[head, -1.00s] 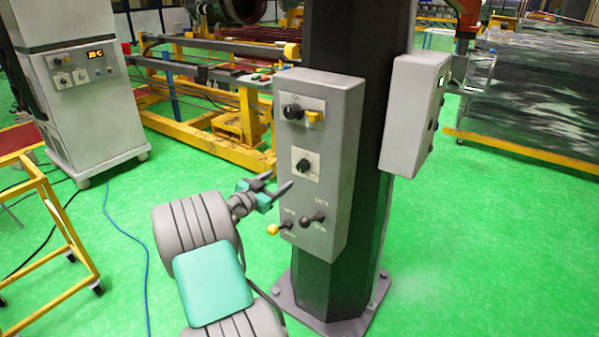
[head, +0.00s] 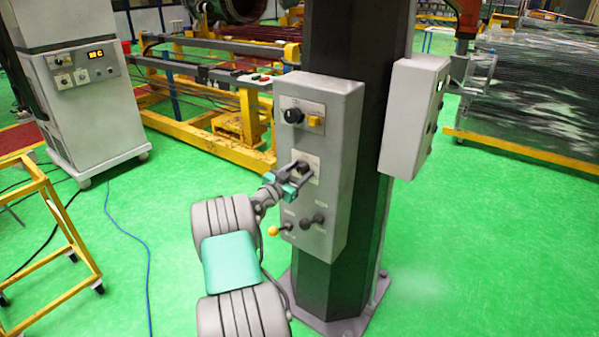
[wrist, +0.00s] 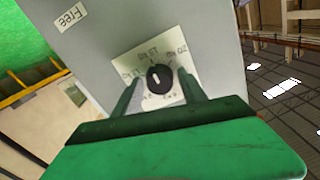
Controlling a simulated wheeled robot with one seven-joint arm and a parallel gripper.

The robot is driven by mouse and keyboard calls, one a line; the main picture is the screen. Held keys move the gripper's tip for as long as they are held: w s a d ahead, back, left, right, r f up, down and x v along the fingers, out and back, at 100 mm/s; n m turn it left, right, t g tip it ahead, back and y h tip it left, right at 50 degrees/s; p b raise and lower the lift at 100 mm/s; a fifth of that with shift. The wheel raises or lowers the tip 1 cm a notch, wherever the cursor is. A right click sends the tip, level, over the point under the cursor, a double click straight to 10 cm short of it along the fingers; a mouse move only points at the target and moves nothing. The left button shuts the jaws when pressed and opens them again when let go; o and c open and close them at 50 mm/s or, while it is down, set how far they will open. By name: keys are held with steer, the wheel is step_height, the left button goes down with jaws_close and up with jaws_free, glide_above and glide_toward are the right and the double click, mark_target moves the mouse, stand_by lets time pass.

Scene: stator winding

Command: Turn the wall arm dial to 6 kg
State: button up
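A black dial knob on a pale plate sits midway up the grey control box (head: 335,115) on the dark column. In the wrist view the dial (wrist: 159,79) shows a light pointer mark, with labels around it too blurred to read surely. My gripper (head: 298,169) is at the dial plate in the head view and partly covers the knob. In the wrist view my gripper's two fingers (wrist: 158,92) are spread on either side of the dial, with gaps to it. I cannot tell whether they touch the panel.
Above the dial are a black knob (head: 293,116) and a yellow switch (head: 315,122). Below are a yellow-tipped lever (head: 273,231) and a dark lever (head: 318,219). A second grey box (head: 408,118) hangs on the column's right side. Green floor is clear around the base.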

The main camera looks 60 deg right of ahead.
jaws_close()
stand_by(0.3)
